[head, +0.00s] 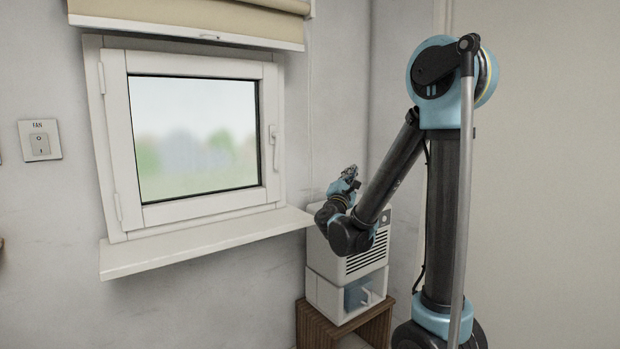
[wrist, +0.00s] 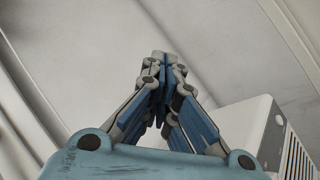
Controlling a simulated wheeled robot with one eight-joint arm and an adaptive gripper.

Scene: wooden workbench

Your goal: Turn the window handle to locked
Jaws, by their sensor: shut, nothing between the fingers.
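The white window handle (head: 273,140) is on the right side of the window sash (head: 268,185). Its grip appears to hang roughly vertically below its base. The sash sits in its frame and looks closed. My gripper (head: 348,173) is right of the window and lower than the handle, apart from it, over the white appliance. In the wrist view my gripper (wrist: 160,62) is shut, fingertips together, with nothing between them. The handle cannot be made out in the wrist view.
A white sill (head: 200,245) juts out below the window. A white vented appliance (head: 320,262) stands on a wooden stand (head: 312,325) under my gripper; it also shows in the wrist view (wrist: 245,125). A rolled blind (head: 190,18) hangs above. A fan switch (head: 40,140) is on the left wall.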

